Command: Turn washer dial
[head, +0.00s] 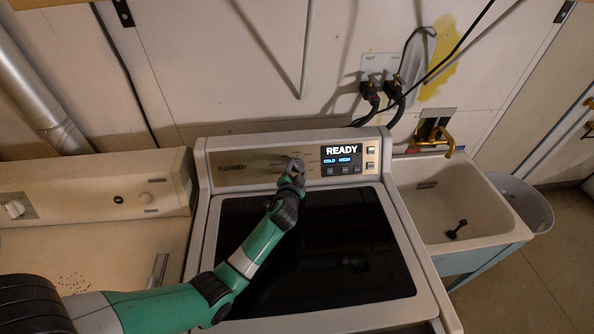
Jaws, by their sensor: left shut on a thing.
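The washer (433,300) stands in the middle of the head view, with a dark glass lid and a raised control panel (235,160) at its back. Its display (341,151) reads READY, with COLD and HIGH in blue below. My left gripper (294,167) is at the panel, just left of the display, and is shut on the washer dial. The dial is mostly hidden by the gripper, and its pointing direction cannot be made out. My right gripper is not in view.
A second appliance (165,196) with its own knob (15,209) stands close on the left. A utility sink (470,238) with a brass faucet (450,143) is on the right. Hoses and a wall outlet box (380,64) are behind the washer.

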